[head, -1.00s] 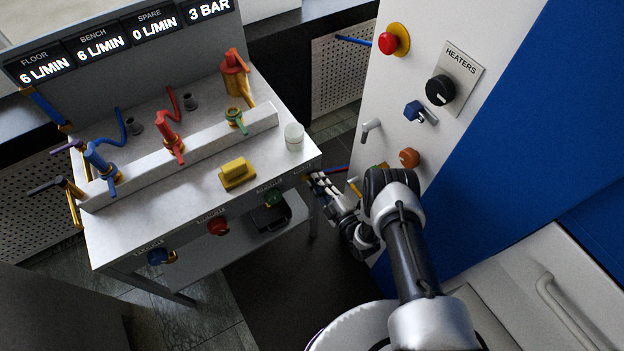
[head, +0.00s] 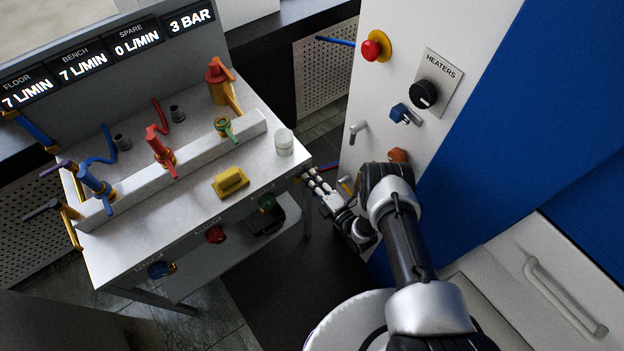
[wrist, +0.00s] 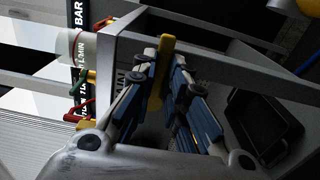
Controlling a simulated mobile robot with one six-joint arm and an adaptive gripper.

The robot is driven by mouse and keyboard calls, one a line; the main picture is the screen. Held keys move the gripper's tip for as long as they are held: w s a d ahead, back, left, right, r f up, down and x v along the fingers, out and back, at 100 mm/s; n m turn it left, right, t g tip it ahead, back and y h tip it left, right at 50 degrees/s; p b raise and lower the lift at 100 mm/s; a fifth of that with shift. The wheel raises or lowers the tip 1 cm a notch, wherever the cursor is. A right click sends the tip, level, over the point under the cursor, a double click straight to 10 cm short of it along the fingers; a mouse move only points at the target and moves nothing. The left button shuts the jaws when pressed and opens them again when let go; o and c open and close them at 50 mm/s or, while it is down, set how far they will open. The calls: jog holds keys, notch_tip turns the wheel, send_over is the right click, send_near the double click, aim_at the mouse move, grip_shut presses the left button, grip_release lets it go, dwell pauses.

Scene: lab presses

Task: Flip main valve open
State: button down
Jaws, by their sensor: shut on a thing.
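A yellow lever (wrist: 166,62), which I take to be the main valve's handle, stands at the bench's end in the wrist view. My gripper (wrist: 164,85) has its blue-padded fingers on either side of the lever and is shut on it. In the head view my gripper (head: 312,180) is low beside the bench's right front corner. The valve body and how far the lever is turned cannot be made out there. Display panels (head: 108,55) read FLOOR 7 L/MIN, BENCH 7 L/MIN, SPARE 0 L/MIN and 3 BAR.
The white bench (head: 150,220) carries blue, red and green valves, a yellow block (head: 230,181) and a white cup (head: 284,142). The white HEATERS panel (head: 385,90) with knobs stands close right of my gripper. A black tray (wrist: 262,122) lies on the lower shelf.

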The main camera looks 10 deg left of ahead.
jog(key=shift+r, duration=0.1)
jog(key=c, duration=1.6)
grip_release()
jog(key=shift+c, duration=0.2)
jog(key=shift+o, duration=0.2)
